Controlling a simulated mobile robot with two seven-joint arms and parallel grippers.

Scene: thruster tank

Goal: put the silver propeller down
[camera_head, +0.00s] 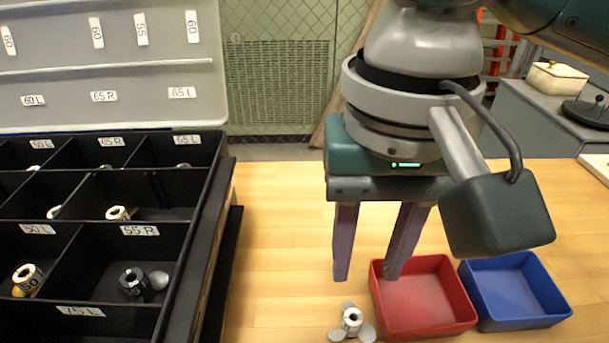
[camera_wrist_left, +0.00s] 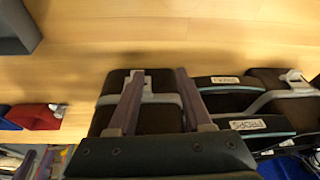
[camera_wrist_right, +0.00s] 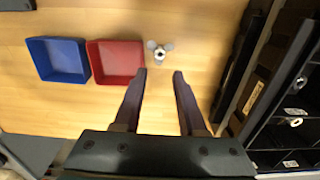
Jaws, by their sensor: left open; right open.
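The silver propeller (camera_head: 352,322) lies on the wooden table, just left of the red bin, with its hub facing up. It also shows in the right wrist view (camera_wrist_right: 160,50), beyond the fingertips. My right gripper (camera_head: 370,275) is open and empty above the table, apart from the propeller; in its wrist view the two fingers (camera_wrist_right: 160,75) are spread with nothing between them. My left gripper (camera_wrist_left: 155,72) is outside the head view; its wrist view shows it open over dark cases with grey straps. I cannot tell whether its fingers touch them.
The red bin (camera_head: 421,324) and blue bin (camera_head: 513,292) stand side by side right of the propeller. A black compartment case (camera_head: 195,255) with labelled slots holds several propellers at left. Bare table (camera_head: 275,220) lies between the case and the bins.

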